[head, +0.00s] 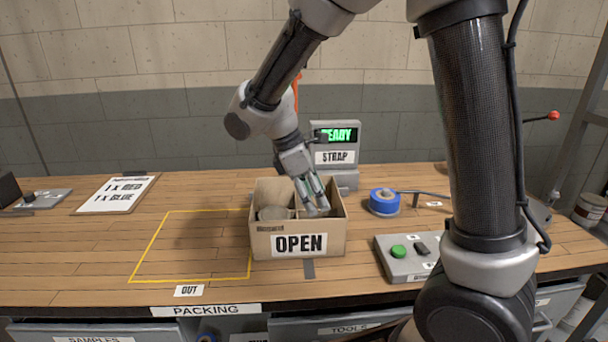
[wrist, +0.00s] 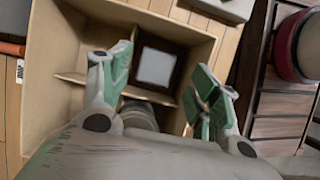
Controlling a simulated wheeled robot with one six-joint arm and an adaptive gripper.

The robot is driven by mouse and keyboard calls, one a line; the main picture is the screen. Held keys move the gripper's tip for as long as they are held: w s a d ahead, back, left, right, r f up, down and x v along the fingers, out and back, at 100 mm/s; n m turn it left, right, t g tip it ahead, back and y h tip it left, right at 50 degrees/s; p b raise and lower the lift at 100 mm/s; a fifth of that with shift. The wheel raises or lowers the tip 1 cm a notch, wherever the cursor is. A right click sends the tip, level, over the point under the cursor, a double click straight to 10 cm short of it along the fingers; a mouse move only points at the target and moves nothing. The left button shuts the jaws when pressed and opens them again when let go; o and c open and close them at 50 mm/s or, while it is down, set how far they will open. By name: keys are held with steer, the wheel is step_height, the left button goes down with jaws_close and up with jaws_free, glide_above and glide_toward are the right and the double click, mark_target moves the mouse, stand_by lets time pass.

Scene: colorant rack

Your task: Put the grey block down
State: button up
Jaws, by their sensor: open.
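A small cardboard box (head: 257,245) labelled OPEN stands on the bench in the head view, with inner dividers. My gripper (head: 314,206) points down into its right part. In the wrist view my gripper (wrist: 160,82) is open, with its green-padded fingers apart. A pale grey square face (wrist: 157,67), which looks like the grey block, lies in a dark-sided compartment, between and beyond the fingertips. I see no finger touching it. The block is hidden in the head view. A grey round item (head: 273,212) sits in the box's left part.
A yellow-outlined area (head: 190,247) marked OUT is empty left of the box. Blue tape (head: 384,201) and a control panel (head: 408,258) with a green button are to the right. A strap unit (head: 336,150) reading READY stands behind. An order sheet (head: 117,193) lies left.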

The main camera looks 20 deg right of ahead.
steer(key=s+v, duration=0.1)
steer(key=v, duration=0.7)
steer(key=s+d+r+m+t+y, duration=0.2)
steer(key=s+d+m, duration=0.6)
steer(key=d, duration=0.1)
steer(key=s+d+r+m+t+y, duration=0.2)
steer(key=s+d+m+t, duration=0.1)
steer(key=s+d+m, duration=0.4)
steer(key=s+d, duration=0.1)
steer(key=d, duration=0.2)
steer(key=shift+s+d+r+m+y, duration=0.2)
steer(key=shift+s+r+m+y, duration=0.1)
steer(key=shift+s+m, duration=0.1)
